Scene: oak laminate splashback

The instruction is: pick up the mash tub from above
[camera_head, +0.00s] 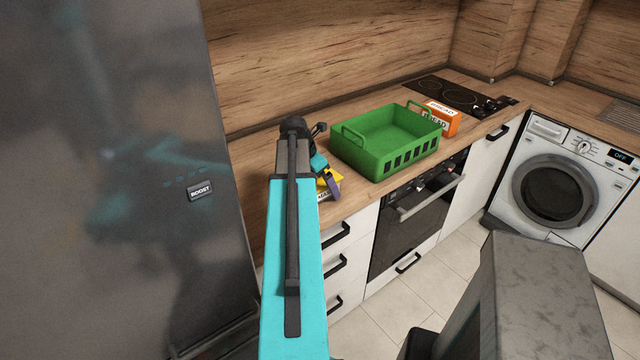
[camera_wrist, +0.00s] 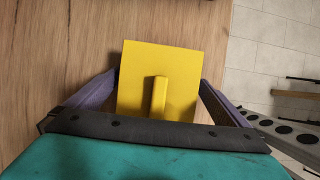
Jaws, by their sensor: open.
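The mash tub (camera_wrist: 160,70) shows from above in the wrist view as a yellow, squarish lid with a raised bar handle. It stands on the wooden worktop. In the head view only a yellow and white part of the tub (camera_head: 325,196) shows, with dark lettering, partly hidden by my arm and gripper. My gripper (camera_wrist: 158,82) is open, with one purple finger on each side of the lid. The fingers look close to the lid's sides; I cannot tell whether they touch. My gripper also shows in the head view (camera_head: 328,182).
A green basket (camera_head: 375,158) stands on the worktop (camera_head: 264,150) right of the tub. An orange and white box (camera_head: 440,118) and a black hob (camera_head: 455,96) lie beyond it. A tall grey fridge (camera_head: 120,200) is at the left. The worktop's front edge is close to the tub.

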